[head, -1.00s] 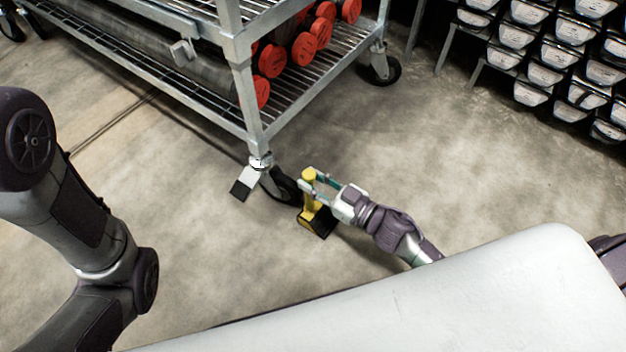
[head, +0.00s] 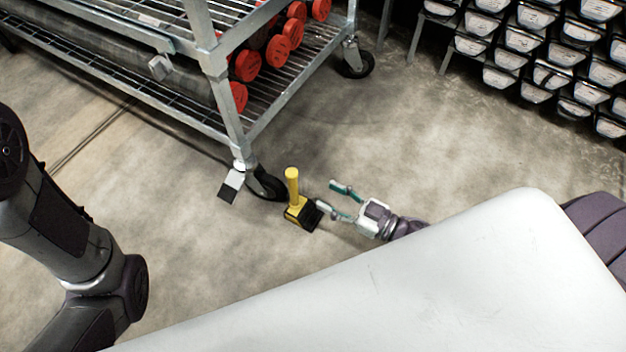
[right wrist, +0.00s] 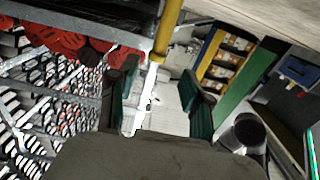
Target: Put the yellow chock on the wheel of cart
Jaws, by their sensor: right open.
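The yellow chock (head: 299,212) stands on the floor with its yellow handle upright and a black face on its right side. It is beside the cart's near caster wheel (head: 266,186), close to it or touching; I cannot tell which. The cart (head: 228,105) is a metal rack. My right gripper (head: 327,195) is open and empty, just right of the chock and apart from the handle. In the right wrist view the handle (right wrist: 169,30) shows beyond the open fingers (right wrist: 158,80). My left gripper is out of view.
Red-capped tubes (head: 278,50) lie on the cart's shelves. Another caster (head: 355,63) stands farther back. A rack of core trays (head: 530,50) is at the upper right. The floor right of the cart is mostly clear.

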